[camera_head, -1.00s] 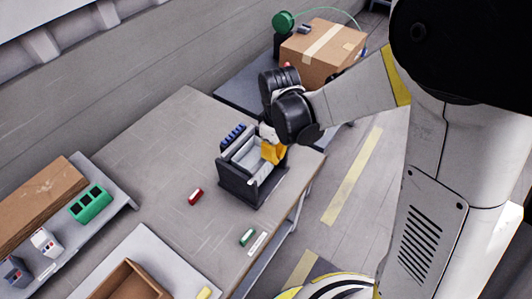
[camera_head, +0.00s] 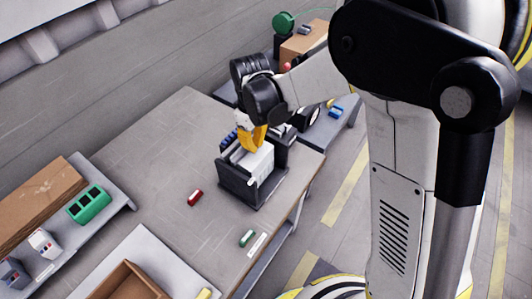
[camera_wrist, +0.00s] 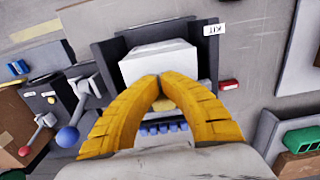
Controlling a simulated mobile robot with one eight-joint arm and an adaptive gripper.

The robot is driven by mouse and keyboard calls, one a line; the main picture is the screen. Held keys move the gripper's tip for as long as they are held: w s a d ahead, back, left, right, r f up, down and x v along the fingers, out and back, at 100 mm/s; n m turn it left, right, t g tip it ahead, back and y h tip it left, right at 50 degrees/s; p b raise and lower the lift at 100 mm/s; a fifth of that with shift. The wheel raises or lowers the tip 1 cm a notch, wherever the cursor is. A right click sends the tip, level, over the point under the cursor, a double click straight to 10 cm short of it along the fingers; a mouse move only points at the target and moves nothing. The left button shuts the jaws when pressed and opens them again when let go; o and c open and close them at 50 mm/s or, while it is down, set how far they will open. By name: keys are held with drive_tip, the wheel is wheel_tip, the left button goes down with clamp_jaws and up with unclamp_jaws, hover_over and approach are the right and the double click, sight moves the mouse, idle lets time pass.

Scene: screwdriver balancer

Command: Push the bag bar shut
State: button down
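A dark open-topped holder (camera_head: 236,185) stands near the table's right edge. It also shows in the wrist view, with dark side walls (camera_wrist: 103,62). A white block-like body (camera_wrist: 155,60), possibly a bag, sits inside it and shows in the head view (camera_head: 260,160). My gripper (camera_wrist: 160,77) has yellow fingers whose tips meet at the white body's near edge; contact is unclear. Nothing clear is gripped. In the head view my gripper (camera_head: 252,148) is over the holder's back part. A row of blue pieces (camera_wrist: 163,128) lies below the fingers. I cannot pick out the bag bar for certain.
Left in the wrist view are levers with a blue knob (camera_wrist: 68,136) and a red knob (camera_wrist: 23,151). A shelf with a green block (camera_head: 89,204) is at left.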

idle(0.3)
wheel_tip(320, 180, up, 7)
drive_tip(key=p, duration=0.4)
drive_tip(key=shift+s+d, duration=0.3)
drive_tip(key=shift+d, duration=0.05)
